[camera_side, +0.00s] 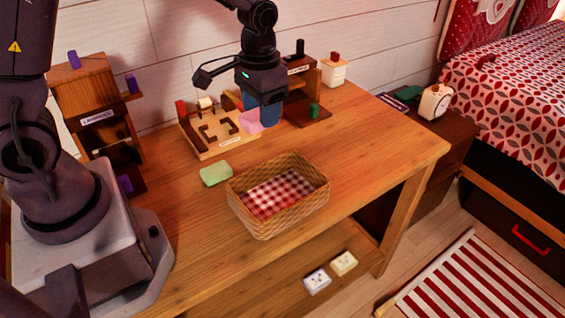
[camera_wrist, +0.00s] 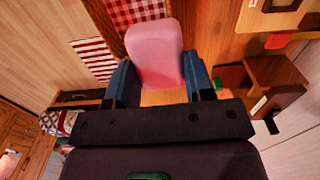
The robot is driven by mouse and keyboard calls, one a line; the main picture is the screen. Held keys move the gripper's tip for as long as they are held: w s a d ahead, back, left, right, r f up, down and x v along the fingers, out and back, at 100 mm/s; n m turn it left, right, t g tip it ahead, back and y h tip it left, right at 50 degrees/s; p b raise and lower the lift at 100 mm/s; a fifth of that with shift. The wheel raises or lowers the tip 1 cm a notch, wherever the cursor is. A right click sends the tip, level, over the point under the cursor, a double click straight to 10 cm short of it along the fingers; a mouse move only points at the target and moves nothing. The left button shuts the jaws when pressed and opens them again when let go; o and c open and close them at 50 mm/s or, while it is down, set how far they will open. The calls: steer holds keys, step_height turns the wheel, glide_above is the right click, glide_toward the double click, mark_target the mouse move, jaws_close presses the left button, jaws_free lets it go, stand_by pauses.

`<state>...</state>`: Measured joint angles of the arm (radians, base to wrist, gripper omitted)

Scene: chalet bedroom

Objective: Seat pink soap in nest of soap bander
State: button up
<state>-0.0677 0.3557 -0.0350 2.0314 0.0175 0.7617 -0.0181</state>
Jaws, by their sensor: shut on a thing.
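My gripper (camera_side: 263,112) is shut on the pink soap (camera_side: 251,121) and holds it above the table, beside the right end of the soap bander. In the wrist view the pink soap (camera_wrist: 155,52) sits between the two blue fingers of my gripper (camera_wrist: 160,85). The soap bander (camera_side: 217,145) is a light wooden board with dark brown corner pieces around its nest, a red block and a cream roll at its back. The nest looks empty. My gripper hides part of the bander's right side. A corner of a wooden board with dark pieces shows in the wrist view (camera_wrist: 262,20).
A green soap (camera_side: 216,174) lies on the table in front of the bander. A wicker basket (camera_side: 250,222) with a checked cloth stands near the front edge. Wooden stations stand at left (camera_side: 92,95) and behind right (camera_side: 305,82). The table's right part is clear.

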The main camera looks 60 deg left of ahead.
steer(key=shift+s+d+f, duration=0.1)
steer(key=shift+d+f, duration=0.1)
steer(key=s+a+f, duration=0.4)
steer(key=s+a, duration=0.1)
glide_toward(277, 145)
steer(key=s+d+f, duration=0.1)
steer(key=s+d, duration=0.1)
steer(key=s+d+f, duration=0.1)
steer(key=shift+d+f, duration=0.3)
steer(key=shift+d, duration=0.1)
steer(key=shift+w+f, duration=0.15)
steer(key=shift+f, duration=0.75)
steer(key=shift+w+f, duration=0.1)
steer(key=shift+f, duration=0.75)
steer(key=shift+f, duration=0.15)
steer(key=o, duration=1)
steer(key=shift+c, duration=0.2)
